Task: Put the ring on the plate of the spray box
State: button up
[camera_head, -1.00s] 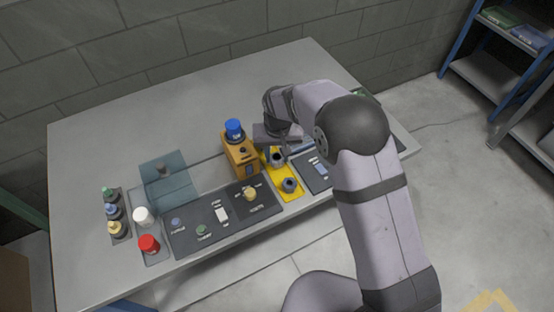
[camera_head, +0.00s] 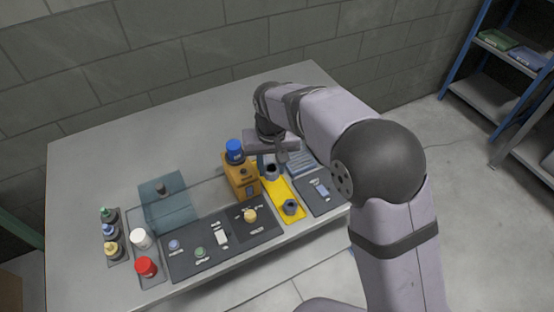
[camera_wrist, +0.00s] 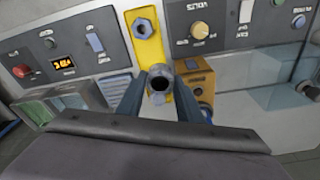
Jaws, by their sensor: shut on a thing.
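A grey ring with a dark opening (camera_wrist: 160,80) sits between the two fingers of my gripper (camera_wrist: 160,92) in the wrist view. My gripper is shut on it, over the inner end of the yellow strip (camera_wrist: 144,45). In the head view the ring (camera_head: 271,172) shows below my gripper (camera_head: 271,162), beside the orange box (camera_head: 241,181). I cannot tell whether it touches the strip. A similar grey nut-like piece (camera_head: 290,207) lies at the strip's outer end. A clear teal hood (camera_head: 168,208) with a small knob stands at left. I cannot tell which unit is the spray box; no plate is clear.
Dark panels with knobs (camera_head: 185,255) line the table front. The table's back (camera_head: 150,145) is clear.

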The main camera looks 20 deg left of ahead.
jog(key=s+a+r+n+p, duration=0.2)
jog(key=s+a+p, duration=0.15)
jog(key=s, duration=0.25)
jog(key=a+f+n+p, duration=0.1)
jog(key=a+f, duration=0.1)
jog(key=a, duration=0.5)
jog(key=a+f+n+p, duration=0.2)
jog(key=a, duration=0.5)
jog(key=shift+w+f+y, duration=0.3)
jog(key=shift+f, duration=0.05)
jog(key=shift+f+b, duration=1.95)
jog(key=shift+f, duration=1.4)
jog(key=shift+f+b, duration=0.4)
jog(key=shift+f, duration=0.2)
jog(key=o, duration=1.1)
jog(key=shift+o, duration=0.2)
